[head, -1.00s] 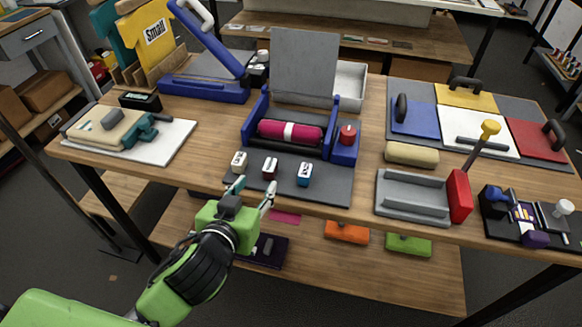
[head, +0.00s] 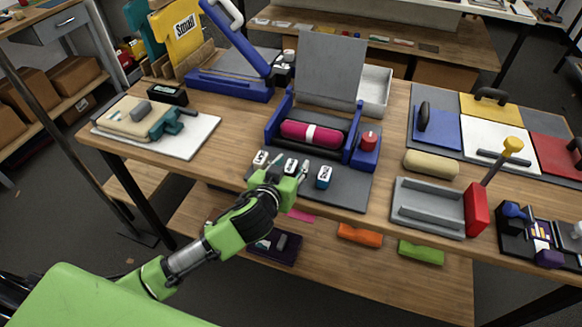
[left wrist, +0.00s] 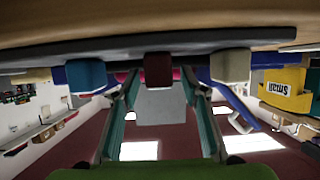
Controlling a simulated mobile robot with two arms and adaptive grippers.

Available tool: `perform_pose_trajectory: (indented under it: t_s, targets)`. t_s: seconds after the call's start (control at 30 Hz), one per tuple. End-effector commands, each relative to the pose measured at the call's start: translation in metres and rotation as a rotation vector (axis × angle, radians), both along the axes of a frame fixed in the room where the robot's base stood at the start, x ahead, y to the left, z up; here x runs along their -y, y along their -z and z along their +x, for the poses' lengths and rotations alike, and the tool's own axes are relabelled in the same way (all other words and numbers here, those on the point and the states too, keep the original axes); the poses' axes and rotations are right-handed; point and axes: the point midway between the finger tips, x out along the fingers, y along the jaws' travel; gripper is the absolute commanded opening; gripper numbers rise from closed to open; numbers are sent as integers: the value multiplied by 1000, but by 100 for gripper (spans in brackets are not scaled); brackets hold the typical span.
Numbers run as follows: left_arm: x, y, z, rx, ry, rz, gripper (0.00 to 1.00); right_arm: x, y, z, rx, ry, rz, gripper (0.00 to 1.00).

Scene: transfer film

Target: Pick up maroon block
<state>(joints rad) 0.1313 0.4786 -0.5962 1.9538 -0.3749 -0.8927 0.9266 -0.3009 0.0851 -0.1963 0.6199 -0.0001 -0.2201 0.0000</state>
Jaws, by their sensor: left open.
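The maroon block (head: 291,165) stands on the dark grey mat (head: 349,190) with a white label on top. It is the middle one in a row, between a cream block (head: 260,158) and a blue block (head: 324,177). My left gripper (head: 290,170) is open, with its fingertips either side of the maroon block and partly hiding it. In the left wrist view, which is upside down, the maroon block (left wrist: 158,70) shows between the teal fingers, with visible gaps on both sides. My right gripper is not in view.
A blue press (head: 360,155) with a pink roll (head: 312,133) stands just behind the blocks. A grey tray (head: 428,205) with a red end is to the right. The table's front edge runs below the mat.

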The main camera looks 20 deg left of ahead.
Motion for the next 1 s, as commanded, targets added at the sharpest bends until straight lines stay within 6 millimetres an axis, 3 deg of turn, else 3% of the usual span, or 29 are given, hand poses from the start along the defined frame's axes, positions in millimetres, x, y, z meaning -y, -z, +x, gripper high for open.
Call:
perform_pose_trajectory:
  t_s: [0.23, 0.37, 0.77, 1.0]
  targets:
    - [0, 1, 1, 0, 1, 0, 38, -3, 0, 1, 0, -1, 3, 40]
    - [0, 1, 1, 0, 1, 0, 6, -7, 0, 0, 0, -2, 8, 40]
    - [1, -5, 1, 1, 0, -2, 6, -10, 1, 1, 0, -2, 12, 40]
    - [1, -48, 2, 6, 0, -5, 6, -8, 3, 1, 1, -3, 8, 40]
